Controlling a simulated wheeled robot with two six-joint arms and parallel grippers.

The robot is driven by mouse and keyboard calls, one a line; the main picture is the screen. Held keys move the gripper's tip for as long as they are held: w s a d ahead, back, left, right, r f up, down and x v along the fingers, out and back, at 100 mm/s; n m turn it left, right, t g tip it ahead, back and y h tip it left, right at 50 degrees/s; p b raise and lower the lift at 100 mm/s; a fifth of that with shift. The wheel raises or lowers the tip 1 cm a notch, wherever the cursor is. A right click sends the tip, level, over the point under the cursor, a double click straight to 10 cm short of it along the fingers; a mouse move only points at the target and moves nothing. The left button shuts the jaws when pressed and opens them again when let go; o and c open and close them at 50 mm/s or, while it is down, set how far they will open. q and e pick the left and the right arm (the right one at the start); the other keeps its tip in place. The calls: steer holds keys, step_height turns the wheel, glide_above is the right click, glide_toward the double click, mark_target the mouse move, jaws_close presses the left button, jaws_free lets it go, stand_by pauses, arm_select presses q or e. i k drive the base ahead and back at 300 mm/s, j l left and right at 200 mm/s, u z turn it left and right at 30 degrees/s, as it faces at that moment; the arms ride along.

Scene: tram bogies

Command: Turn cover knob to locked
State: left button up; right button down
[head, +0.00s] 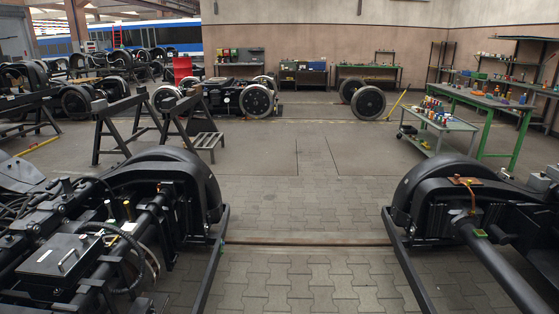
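Neither of my grippers is in view. No knob can be picked out with certainty at this size. A black box with a flat lid and a silver handle (67,262) sits on the dark bogie (165,190) at the lower left. Small brass-coloured fittings (127,209) stand on that bogie beside the box. A second dark bogie (425,190) at the right carries a copper-coloured bracket (466,187) and a thick shaft (495,262).
Paved floor (300,275) lies clear between the two bogies, crossed by a rail (300,242). Black trestles (125,125) stand behind the left bogie. A wheeled cart (437,120) with small items and a green-legged table (495,103) stand at the right. Loose wheelsets (368,103) are farther back.

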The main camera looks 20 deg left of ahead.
mark_target(83, 239)
steer(key=i+u, duration=0.25)
steer(key=i, duration=0.65)
steer(key=i+l+u, duration=0.1)
steer(key=i+u, duration=0.15)
steer(key=i, duration=0.7)
